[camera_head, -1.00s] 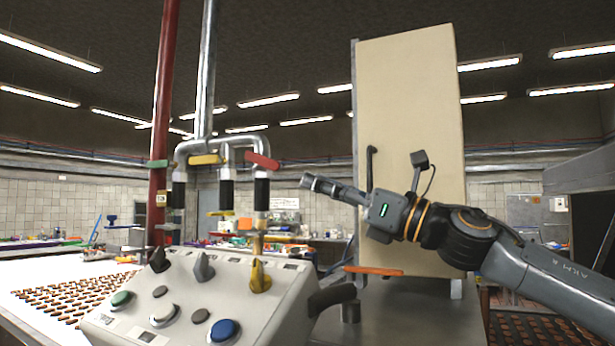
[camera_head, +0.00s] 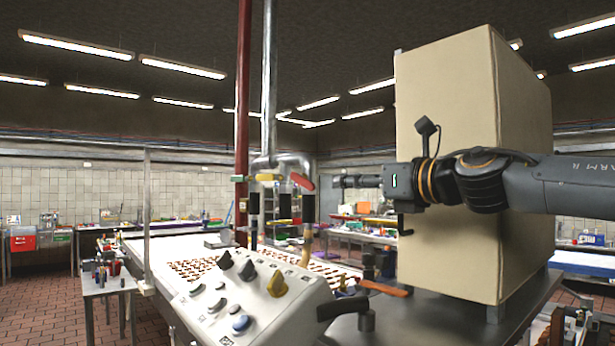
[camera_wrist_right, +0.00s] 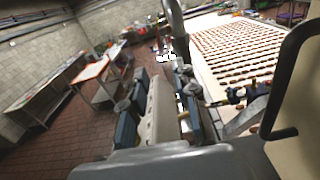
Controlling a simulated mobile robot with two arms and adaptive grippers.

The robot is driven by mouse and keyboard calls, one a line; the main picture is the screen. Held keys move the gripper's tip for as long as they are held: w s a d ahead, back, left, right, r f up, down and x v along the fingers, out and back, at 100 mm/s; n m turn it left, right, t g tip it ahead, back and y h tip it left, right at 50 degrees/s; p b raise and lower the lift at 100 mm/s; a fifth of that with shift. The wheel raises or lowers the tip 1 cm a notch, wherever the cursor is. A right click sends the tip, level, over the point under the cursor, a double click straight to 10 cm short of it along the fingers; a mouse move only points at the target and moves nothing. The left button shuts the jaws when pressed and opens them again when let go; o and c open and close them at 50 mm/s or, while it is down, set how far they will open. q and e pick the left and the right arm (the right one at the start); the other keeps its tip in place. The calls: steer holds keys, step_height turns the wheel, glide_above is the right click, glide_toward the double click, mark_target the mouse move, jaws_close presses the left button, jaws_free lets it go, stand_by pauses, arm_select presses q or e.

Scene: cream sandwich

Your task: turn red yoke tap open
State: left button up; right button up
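The red yoke tap (camera_head: 303,181) is a red handle at the right end of the bent metal pipe, above a black pipe section. It lies slantwise in the head view, and I cannot pick it out in the right wrist view. My right gripper (camera_head: 345,181) reaches in from the right at about the handle's height. Its tip is a little to the right of the handle, with a gap showing in the picture. In the wrist view the dark finger pads of my right gripper (camera_wrist_right: 158,118) stand apart, with a cream surface visible between them. My left gripper is out of view.
A yellow handle (camera_head: 266,177) and a green handle (camera_head: 238,179) sit left of the red one. Below is a control panel (camera_head: 255,312) with knobs and buttons. A tall beige cabinet (camera_head: 455,245) stands behind my right arm. An orange lever (camera_head: 383,288) lies low beside it.

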mark_target(308, 183)
steer(key=p+x, duration=0.5)
steer(key=x, duration=0.7)
steer(key=shift+w+a, duration=0.25)
steer(key=shift+w, duration=0.05)
steer(key=shift+s+d, duration=0.1)
steer(key=c, duration=0.6)
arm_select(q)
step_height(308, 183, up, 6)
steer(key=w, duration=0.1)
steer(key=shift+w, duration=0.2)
arm_select(e)
jaws_close()
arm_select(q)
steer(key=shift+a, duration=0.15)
